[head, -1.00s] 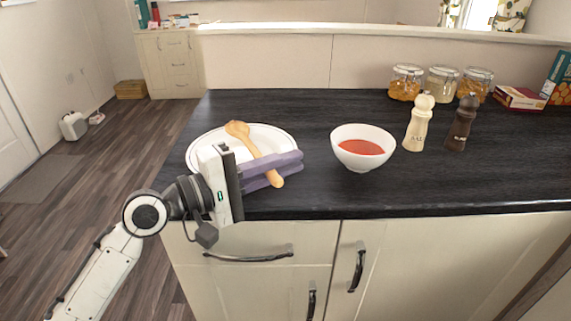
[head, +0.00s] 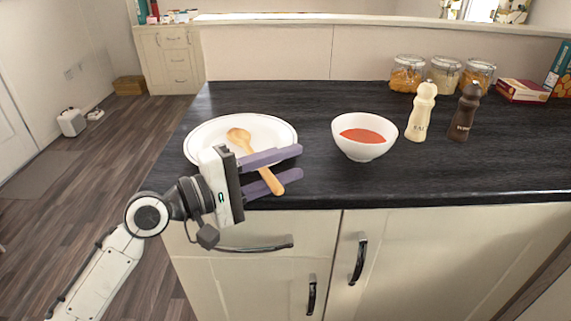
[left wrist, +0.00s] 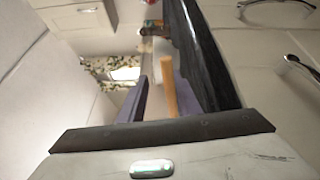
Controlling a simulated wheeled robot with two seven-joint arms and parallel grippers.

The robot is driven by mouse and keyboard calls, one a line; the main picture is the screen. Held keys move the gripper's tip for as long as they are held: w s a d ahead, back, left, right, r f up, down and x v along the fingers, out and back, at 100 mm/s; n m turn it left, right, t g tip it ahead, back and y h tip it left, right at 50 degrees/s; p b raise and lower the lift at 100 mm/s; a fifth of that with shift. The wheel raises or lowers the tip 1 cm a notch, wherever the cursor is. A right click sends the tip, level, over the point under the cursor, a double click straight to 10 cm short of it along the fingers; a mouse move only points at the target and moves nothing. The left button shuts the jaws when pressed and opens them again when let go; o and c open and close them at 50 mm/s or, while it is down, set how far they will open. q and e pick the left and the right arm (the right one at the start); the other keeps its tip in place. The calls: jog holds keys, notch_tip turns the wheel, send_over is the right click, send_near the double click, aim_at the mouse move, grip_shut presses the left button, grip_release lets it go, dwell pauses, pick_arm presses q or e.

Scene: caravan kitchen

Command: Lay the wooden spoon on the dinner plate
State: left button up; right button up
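The wooden spoon (head: 240,137) lies with its bowl on the white dinner plate (head: 203,139). Its handle slants to the front right, out past the plate's rim, with the end near the counter's front edge. My left gripper (head: 300,164) is open, its purple fingers apart at the plate's front right. The handle passes between the fingers, and the upper finger hides part of it. In the left wrist view the spoon handle (left wrist: 169,88) shows beside a purple finger. My right gripper is not in view.
A white bowl of red soup (head: 364,148) stands right of the plate. Farther right are a cream salt mill (head: 421,112) and a dark pepper mill (head: 466,112). Glass jars (head: 442,76) and boxes (head: 521,90) stand behind. The dark counter (head: 310,105) is clear behind the plate and bowl.

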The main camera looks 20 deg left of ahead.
pick_arm(q)
jog(key=b+v, duration=0.1)
jog(key=v, duration=0.9)
jog(key=shift+s+b, duration=0.15)
jog(key=shift+b, duration=0.25)
jog(key=shift+a, duration=0.15)
jog(key=shift+s, duration=0.1)
